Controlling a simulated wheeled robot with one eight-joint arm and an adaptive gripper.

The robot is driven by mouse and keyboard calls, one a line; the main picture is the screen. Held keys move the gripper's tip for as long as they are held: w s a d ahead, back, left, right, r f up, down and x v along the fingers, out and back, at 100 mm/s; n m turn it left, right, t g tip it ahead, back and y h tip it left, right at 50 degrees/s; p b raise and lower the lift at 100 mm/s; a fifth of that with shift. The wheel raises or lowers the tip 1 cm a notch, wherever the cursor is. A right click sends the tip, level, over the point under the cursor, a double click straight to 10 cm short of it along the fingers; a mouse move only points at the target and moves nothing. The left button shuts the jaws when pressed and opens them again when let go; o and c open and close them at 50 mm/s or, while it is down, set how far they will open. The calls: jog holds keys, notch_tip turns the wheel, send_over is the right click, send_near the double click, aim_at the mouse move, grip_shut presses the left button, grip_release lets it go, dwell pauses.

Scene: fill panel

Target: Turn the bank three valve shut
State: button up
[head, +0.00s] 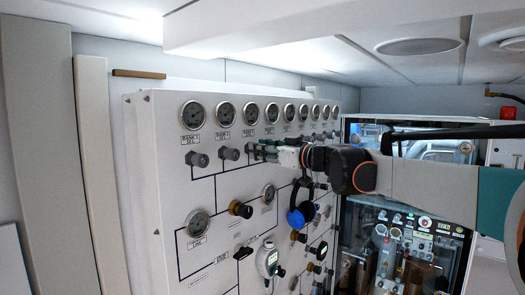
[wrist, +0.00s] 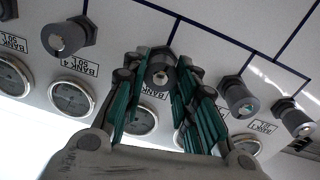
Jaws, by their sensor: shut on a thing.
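The bank three valve (wrist: 160,68) is a dark grey knob on the white panel (head: 160,200). In the wrist view it sits between my gripper's green-padded fingers (wrist: 163,78), which are shut on it. The label by it is partly covered by a finger, but it lies between the valve labelled bank 4 (wrist: 69,37) and the valve on its other side (wrist: 239,96). In the head view my gripper (head: 257,151) reaches the panel from the right under the third gauge (head: 251,113) and mostly hides the knob.
A row of round gauges (head: 223,113) runs along the panel's top. Knobs for bank one (head: 199,160) and bank two (head: 231,153) stand left of my gripper. A blue ring-shaped handle (head: 301,217) and a white device (head: 267,260) are below.

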jog(key=shift+m, duration=0.4)
jog(key=shift+w+d+f+m+g+y+b, duration=0.2)
jog(key=shift+m+b, duration=0.55)
jog(key=shift+m, duration=4.6)
jog(key=shift+s+a+f+m+g+y+b, duration=0.15)
jog(key=shift+m+g+b, duration=0.4)
jog(key=shift+m, duration=4.75)
jog(key=shift+w+d+f+m+g+y+b, duration=0.15)
jog(key=shift+m+b, duration=0.75)
jog(key=shift+m, duration=4.45)
jog(key=shift+s+a+m, duration=0.1)
jog(key=shift+a+m, duration=0.05)
jog(key=shift+m, duration=0.15)
jog(key=o, duration=1)
jog(key=shift+r, duration=0.15)
jog(key=shift+o, duration=0.2)
